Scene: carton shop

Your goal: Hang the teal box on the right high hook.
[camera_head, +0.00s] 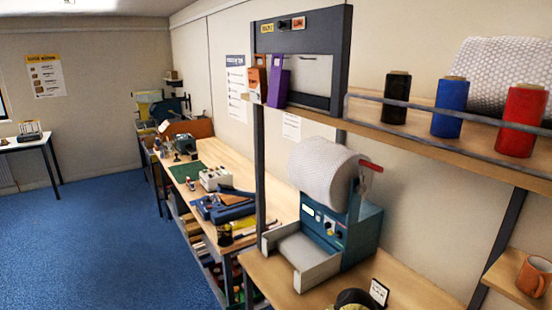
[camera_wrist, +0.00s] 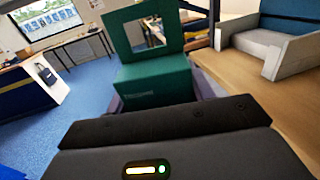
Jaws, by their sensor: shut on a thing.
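The teal box (camera_wrist: 158,80) has a flat hang tab with a square window standing up from its top. It fills the upper middle of the wrist view. My gripper (camera_wrist: 155,92) is shut on it; parts of the fingers show beside the box, and the dark gripper body hides its lower part. Neither shows clearly in the head view. The dark hanging rack (camera_head: 342,50) stands at the upper middle of the head view, with small labels on its top bar. An orange box (camera_head: 257,82) and a purple box (camera_head: 277,85) hang at its left side. I cannot make out a free hook at its right.
A shelf (camera_head: 440,125) right of the rack carries black, blue and red spools behind a rail. Below stands a teal machine (camera_head: 345,235) with a white roll and tray. An orange mug (camera_head: 534,276) sits at right. The blue floor (camera_head: 90,220) is open at left.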

